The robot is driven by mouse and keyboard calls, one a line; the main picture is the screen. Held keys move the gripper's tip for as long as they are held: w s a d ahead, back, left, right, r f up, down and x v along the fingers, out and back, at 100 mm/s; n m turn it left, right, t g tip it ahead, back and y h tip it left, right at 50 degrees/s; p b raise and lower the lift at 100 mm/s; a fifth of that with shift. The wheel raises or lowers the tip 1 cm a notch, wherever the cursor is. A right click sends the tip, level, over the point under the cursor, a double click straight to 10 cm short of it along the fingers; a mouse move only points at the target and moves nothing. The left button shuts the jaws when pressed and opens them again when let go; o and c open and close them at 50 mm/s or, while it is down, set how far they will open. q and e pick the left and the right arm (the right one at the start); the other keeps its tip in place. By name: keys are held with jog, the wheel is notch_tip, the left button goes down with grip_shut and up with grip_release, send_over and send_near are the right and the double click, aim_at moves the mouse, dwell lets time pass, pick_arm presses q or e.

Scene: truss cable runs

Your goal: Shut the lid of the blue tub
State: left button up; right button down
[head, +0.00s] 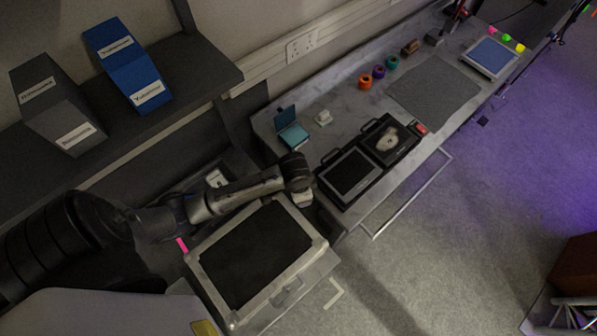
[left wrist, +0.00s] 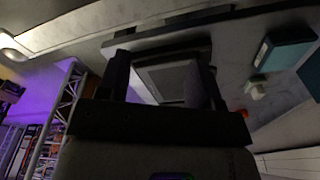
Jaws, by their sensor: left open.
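The blue tub (head: 294,135) is a small teal box on the grey bench near its left end. Its lid (head: 285,116) stands raised at the tub's back side, so the tub is open. In the left wrist view the tub (left wrist: 287,48) is at the upper right, with part of the lid (left wrist: 312,75) cut off by the picture edge. My left arm reaches in from the left, and its wrist end is below the tub in the head view, apart from it. My left gripper (left wrist: 168,78) is open, with nothing seen between its fingers. My right gripper is not in view.
A small white object (head: 323,118) stands right of the tub. Two black trays (head: 350,174) (head: 391,139) lie near the front edge. A dark-topped case (head: 318,240) is below my left wrist. Colored rings (head: 365,82) and a grey mat (head: 433,92) lie farther right.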

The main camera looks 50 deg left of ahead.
pick_arm(q)
jog(key=shift+s+d+r+p, duration=0.25)
jog(key=shift+s+d+r, duration=0.15)
jog(key=shift+s, duration=0.3)
jog(key=shift+s+d+r+p, duration=0.2)
jog(key=shift+s+d+r, duration=0.1)
jog(key=shift+s+d, duration=0.25)
jog(key=shift+s+a, duration=0.1)
jog(key=shift+f, duration=0.1)
jog(key=n+t+b, duration=0.6)
jog(key=t+b, duration=1.1)
send_near(280, 110)
jog(key=w+b, duration=0.2)
jog(key=w, duration=0.6)
jog(key=shift+w, duration=0.25)
